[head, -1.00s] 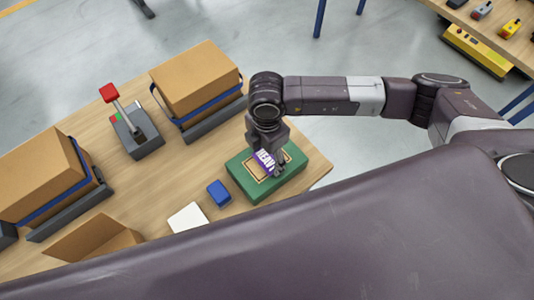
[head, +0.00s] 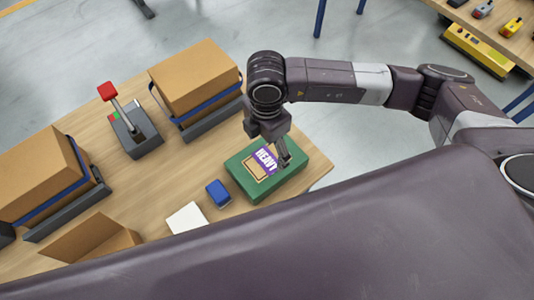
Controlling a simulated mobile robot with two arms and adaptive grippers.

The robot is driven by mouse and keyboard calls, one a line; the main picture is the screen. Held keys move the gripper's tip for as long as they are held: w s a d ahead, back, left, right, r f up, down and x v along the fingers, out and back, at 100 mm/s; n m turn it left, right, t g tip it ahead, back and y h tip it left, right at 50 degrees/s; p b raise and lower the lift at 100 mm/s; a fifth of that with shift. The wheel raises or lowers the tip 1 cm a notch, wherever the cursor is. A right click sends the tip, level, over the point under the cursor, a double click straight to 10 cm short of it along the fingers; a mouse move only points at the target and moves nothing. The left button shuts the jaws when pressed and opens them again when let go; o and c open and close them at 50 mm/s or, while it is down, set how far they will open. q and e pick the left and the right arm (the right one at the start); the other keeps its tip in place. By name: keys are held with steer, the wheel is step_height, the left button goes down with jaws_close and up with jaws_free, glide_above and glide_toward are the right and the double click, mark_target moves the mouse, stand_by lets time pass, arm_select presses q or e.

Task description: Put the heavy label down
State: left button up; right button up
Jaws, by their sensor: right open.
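The heavy label (head: 266,159) is a purple tag with white letters reading HEAVY. It lies on the green pad (head: 258,188), over a tan outlined area (head: 256,174). My right gripper (head: 285,163) is open just to the right of the label, low over the pad. I cannot tell whether a finger still touches the label's edge. My left gripper is not in view.
A blue block (head: 218,193) and a white card (head: 187,218) lie left of the pad. Cardboard boxes (head: 195,77) (head: 40,175) sit on dark carriers. A red-topped lever (head: 107,91) stands between them. An open carton (head: 92,243) is at the front.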

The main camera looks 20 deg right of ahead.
mark_target(267, 160)
step_height(267, 160, up, 8)
steer(key=b, duration=0.1)
steer(key=shift+s, duration=0.1)
stand_by(0.6)
